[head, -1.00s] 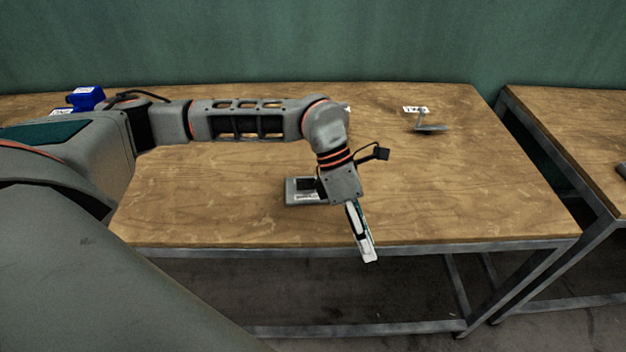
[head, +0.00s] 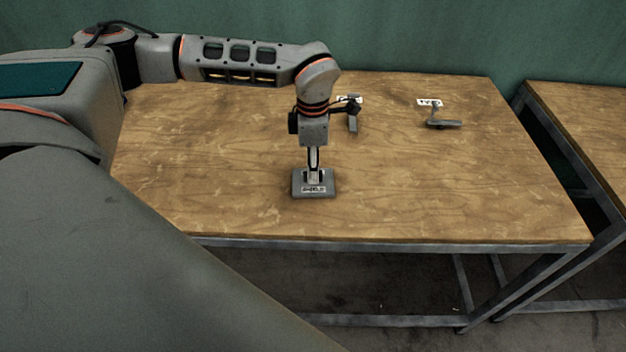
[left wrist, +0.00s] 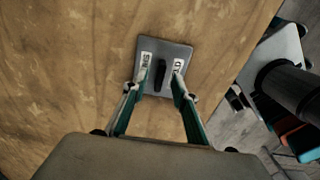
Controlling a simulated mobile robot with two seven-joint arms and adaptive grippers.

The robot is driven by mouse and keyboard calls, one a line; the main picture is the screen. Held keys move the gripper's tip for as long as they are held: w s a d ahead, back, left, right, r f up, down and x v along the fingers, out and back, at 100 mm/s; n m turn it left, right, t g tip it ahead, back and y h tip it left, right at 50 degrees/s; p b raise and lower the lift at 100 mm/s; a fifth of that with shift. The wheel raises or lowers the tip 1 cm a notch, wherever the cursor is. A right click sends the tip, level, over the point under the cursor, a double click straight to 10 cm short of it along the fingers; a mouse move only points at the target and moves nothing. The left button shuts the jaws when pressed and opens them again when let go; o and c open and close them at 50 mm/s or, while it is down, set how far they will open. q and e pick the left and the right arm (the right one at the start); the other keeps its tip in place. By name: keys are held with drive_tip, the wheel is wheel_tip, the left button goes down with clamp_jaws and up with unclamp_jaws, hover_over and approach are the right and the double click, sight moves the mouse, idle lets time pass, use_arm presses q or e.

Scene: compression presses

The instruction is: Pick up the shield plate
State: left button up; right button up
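The shield plate (head: 299,191) is a flat grey square with a label on its front, lying on the wooden table (head: 220,190). In the left wrist view the plate (left wrist: 165,50) has a dark upright handle (left wrist: 160,75) at its middle. My left gripper (head: 314,174) points straight down over the plate. The wrist view shows its two fingers (left wrist: 160,84) open, one on each side of the handle, with a gap visible on both sides. The fingers cover part of the plate's label. My right gripper is in neither view.
Two grey bracket-like parts stand farther back, one behind my left wrist (head: 353,124) and one to the right (head: 443,123), each near a white label. A second table (head: 575,105) stands at the right across a gap. The table's front right is clear.

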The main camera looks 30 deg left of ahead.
use_arm(q)
drive_tip(key=shift+f, duration=1.1)
clamp_jaws()
drive_tip(key=shift+w+r, duration=0.1)
drive_tip(key=shift+r, duration=0.1)
